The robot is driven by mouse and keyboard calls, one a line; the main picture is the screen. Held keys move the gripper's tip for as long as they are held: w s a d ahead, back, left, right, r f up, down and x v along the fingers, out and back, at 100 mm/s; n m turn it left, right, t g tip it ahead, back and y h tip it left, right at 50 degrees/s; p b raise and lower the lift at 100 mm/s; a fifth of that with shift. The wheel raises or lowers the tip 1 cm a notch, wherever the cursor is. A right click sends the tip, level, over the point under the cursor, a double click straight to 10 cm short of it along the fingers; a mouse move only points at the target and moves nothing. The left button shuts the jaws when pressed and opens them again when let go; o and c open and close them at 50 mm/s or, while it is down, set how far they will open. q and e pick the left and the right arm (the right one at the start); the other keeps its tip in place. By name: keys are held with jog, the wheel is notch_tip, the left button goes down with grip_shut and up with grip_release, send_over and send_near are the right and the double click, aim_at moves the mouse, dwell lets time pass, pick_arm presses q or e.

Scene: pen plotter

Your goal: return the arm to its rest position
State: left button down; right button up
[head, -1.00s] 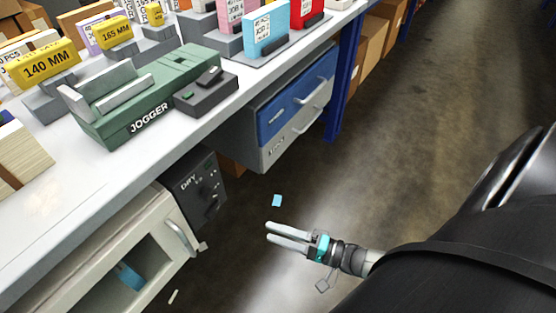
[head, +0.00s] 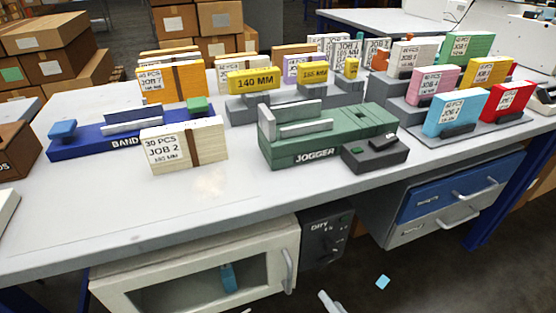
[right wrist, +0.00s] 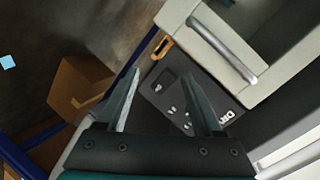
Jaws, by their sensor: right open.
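My right gripper (head: 328,301) shows only as pale fingertips at the bottom edge of the head view, below the table and in front of the dry cabinet's control panel (head: 328,238). In the right wrist view my right gripper (right wrist: 163,73) is open, its two fingers spread with nothing between them. The dark control panel (right wrist: 172,100) and the cabinet handle (right wrist: 222,45) lie beyond the fingers. The rest of my right arm is out of the head view. My left gripper is not in view.
The white table (head: 100,205) holds a green jogger (head: 330,140), a blue bander (head: 110,138), a JOB 2 stack (head: 185,145) and several job blocks. Below are a pale glass-fronted cabinet (head: 140,275) and blue-grey drawers (head: 450,195). A light-blue piece (head: 382,282) lies on the floor.

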jog(key=s+r+n+g+h, duration=0.4)
jog(key=s+r+n+g, duration=0.3)
jog(key=s+r+n, duration=0.25)
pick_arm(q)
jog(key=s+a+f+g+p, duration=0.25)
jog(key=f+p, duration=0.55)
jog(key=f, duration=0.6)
pick_arm(e)
jog(key=s+d+f+g+h, duration=0.15)
jog(key=d+f, duration=0.25)
jog(key=f, duration=0.9)
pick_arm(q)
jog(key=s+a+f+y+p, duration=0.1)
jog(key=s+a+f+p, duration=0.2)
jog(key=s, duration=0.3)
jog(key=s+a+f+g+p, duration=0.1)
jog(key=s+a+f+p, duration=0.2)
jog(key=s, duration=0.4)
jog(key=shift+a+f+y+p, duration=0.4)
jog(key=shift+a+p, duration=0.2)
jog(key=shift+p, duration=0.1)
pick_arm(e)
jog(key=s+d+f+g, duration=0.1)
jog(key=s+d+f, duration=0.2)
jog(key=s, duration=0.4)
jog(key=s+d+f+g, duration=0.1)
jog(key=s+d+f, duration=0.2)
jog(key=s, duration=0.3)
jog(key=shift+s+d+f+h, duration=0.15)
jog(key=shift+s+f+h, duration=0.2)
